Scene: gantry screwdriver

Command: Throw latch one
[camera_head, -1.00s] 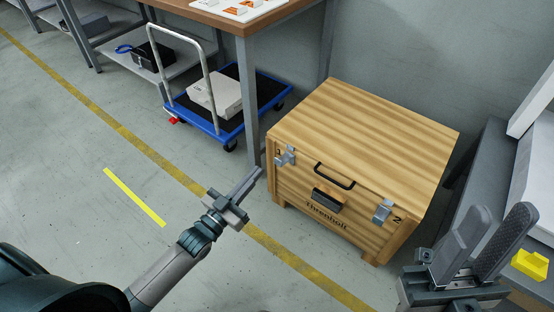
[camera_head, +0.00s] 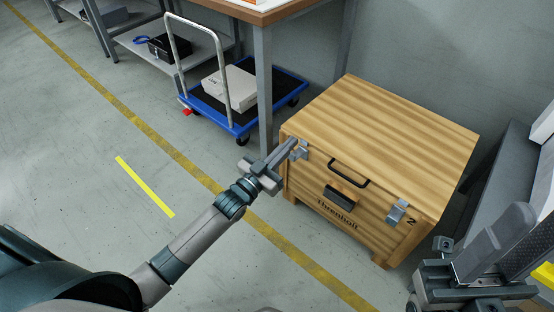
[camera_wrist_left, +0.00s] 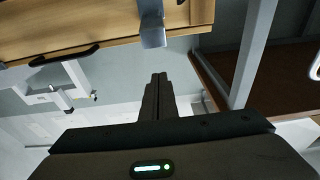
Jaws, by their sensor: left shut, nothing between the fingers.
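The wooden chest (camera_head: 385,120) stands on the floor at right of centre, lid down. Latch one, a metal latch (camera_head: 301,151), is at the left end of its front, partly covered by my left gripper (camera_head: 289,146). That gripper is shut and empty, its tips at the latch in the head view; contact cannot be told. In the left wrist view the latch (camera_wrist_left: 152,24) hangs over the chest's edge, in line with the shut fingers (camera_wrist_left: 158,80). Latch two (camera_head: 397,211) is at the front's right end. My right gripper (camera_head: 497,245) is open, fingers apart, at lower right.
A black handle (camera_head: 348,174) and a dark block (camera_head: 340,199) are on the chest's front. A table leg (camera_head: 264,95) stands close to the chest's left side. A blue trolley (camera_head: 235,118) with a box is behind at left. The floor at left is clear.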

